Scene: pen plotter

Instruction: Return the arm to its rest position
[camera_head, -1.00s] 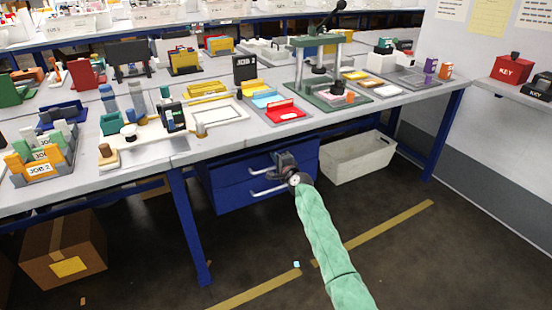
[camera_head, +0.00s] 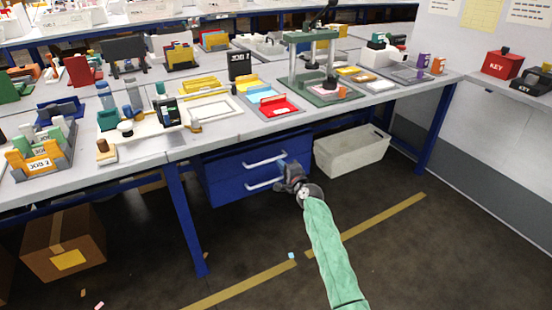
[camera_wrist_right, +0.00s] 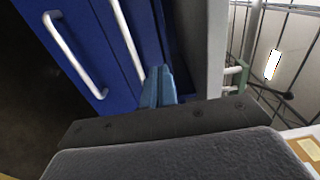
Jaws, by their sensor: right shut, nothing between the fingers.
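My right gripper (camera_head: 286,180) is at the end of my green-sleeved arm, in front of the blue drawer unit under the bench. In the right wrist view its blue fingers (camera_wrist_right: 158,86) are together with nothing between them. The blue drawer unit (camera_head: 225,180) has two pale bar handles. The upper handle (camera_head: 265,158) is in clear view, and the gripper is right of and below it. The lower handle (camera_head: 264,184) ends close beside the gripper in the picture; I cannot tell whether they touch. My left gripper is not in view.
The bench (camera_head: 225,142) above holds many trays, fixtures and a green press (camera_head: 322,92). A white bin (camera_head: 350,152) stands right of the drawers. A blue bench leg (camera_head: 185,220) and a cardboard box (camera_head: 62,245) are at left. The floor in front is mostly clear.

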